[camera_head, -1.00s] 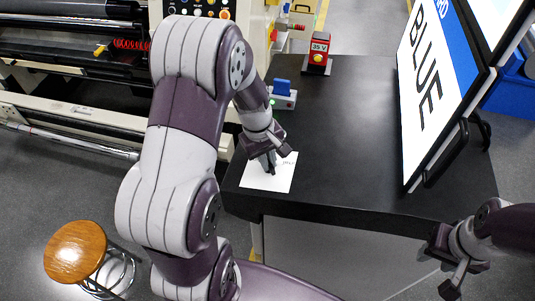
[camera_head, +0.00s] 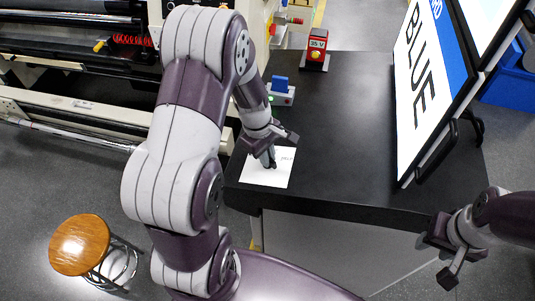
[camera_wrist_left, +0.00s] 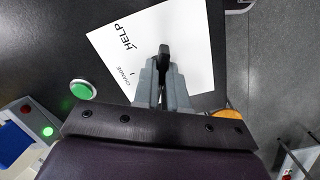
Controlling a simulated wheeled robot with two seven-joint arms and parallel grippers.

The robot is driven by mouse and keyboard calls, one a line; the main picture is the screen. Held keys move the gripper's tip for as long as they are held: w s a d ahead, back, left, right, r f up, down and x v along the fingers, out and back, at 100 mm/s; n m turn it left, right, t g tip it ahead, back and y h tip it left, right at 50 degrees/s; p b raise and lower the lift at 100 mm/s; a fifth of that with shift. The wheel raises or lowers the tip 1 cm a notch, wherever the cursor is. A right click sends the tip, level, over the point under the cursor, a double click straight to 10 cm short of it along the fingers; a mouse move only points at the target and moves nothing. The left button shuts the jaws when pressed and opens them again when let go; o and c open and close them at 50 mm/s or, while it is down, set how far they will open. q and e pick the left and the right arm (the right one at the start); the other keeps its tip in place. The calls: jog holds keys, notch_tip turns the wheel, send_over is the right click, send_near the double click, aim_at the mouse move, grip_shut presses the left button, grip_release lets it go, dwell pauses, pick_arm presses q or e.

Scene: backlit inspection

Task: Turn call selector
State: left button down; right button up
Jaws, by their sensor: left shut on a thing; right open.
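The call selector shows as a small black knob (camera_wrist_left: 164,50) over a white card (camera_wrist_left: 192,28) in the left wrist view. The card carries the labels HELP and CHANGE, and a third mark is partly hidden by my fingers. My left gripper (camera_wrist_left: 162,72) is shut on the knob. In the head view the card (camera_head: 257,176) lies on the near left corner of the black table, under my left gripper (camera_head: 269,161). My right gripper (camera_head: 434,262) is open and empty, in front of the table at the right.
A green button (camera_wrist_left: 82,89) stands beside the card. A grey box with a blue part (camera_head: 280,84) and a red 35 V unit (camera_head: 315,52) stand farther back. A BLUE sign (camera_head: 424,80) stands at the right. The table's middle (camera_head: 340,130) is clear. A wooden stool (camera_head: 80,245) stands left.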

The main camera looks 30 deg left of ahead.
pick_arm(q)
jog(key=shift+a, duration=0.1)
jog(key=c, duration=1.2)
grip_release()
jog(key=shift+w+a+f, duration=0.1)
jog(key=shift+a, duration=0.1)
jog(key=r+b, duration=0.1)
jog(key=r, duration=0.3)
jog(key=a+r, duration=0.1)
jog(key=r, duration=0.3)
jog(key=a+r+b, duration=0.1)
jog(key=r, duration=0.3)
jog(key=shift+s+r+b, duration=0.25)
jog(key=shift+r+b, duration=0.05)
pick_arm(e)
notch_tip(320, 180, down, 3)
jog(key=shift+a+r, duration=0.15)
